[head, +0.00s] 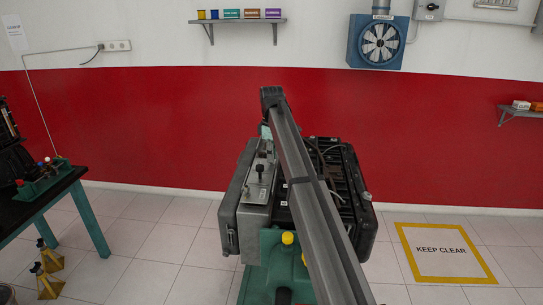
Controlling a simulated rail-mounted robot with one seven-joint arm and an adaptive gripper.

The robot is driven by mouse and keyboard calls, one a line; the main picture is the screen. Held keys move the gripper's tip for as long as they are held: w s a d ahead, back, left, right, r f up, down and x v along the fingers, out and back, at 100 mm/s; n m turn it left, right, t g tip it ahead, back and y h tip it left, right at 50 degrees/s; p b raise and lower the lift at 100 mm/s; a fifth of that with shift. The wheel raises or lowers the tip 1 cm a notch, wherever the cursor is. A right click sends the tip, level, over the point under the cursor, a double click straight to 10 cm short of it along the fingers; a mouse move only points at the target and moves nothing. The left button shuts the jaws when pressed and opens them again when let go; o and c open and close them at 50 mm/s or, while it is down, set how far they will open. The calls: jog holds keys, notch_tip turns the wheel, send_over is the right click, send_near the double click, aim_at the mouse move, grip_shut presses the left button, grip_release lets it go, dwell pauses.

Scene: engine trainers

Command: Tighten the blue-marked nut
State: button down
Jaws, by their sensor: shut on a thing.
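The engine trainer (255,215) stands in the middle of the head view, with a grey cover on its left part and dark ribbed parts on its right. A long dark grey beam, which looks like my arm (310,200), crosses over it from the lower right to its far end. My gripper cannot be made out; it is hidden beyond the arm's far end or behind the engine. No blue-marked nut can be picked out, and the arm covers part of the engine top.
A dark bench (62,190) with teal legs stands at the left, holding a green rack (42,180) with coloured knobs. Yellow stands (48,265) are on the floor below. The floor by the KEEP CLEAR sign (441,252) at the right is free. A red-and-white wall is behind.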

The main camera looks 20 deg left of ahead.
jog(key=m, duration=0.8)
jog(key=shift+m+b, duration=0.3)
jog(key=shift+m, duration=0.1)
jog(key=m, duration=0.4)
jog(key=shift+m, duration=0.3)
jog(key=m, duration=0.3)
jog(key=shift+m, duration=0.3)
jog(key=m, duration=0.4)
jog(key=shift+m, duration=0.3)
jog(key=m, duration=0.9)
jog(key=shift+b, duration=0.3)
jog(key=shift+m, duration=1.8)
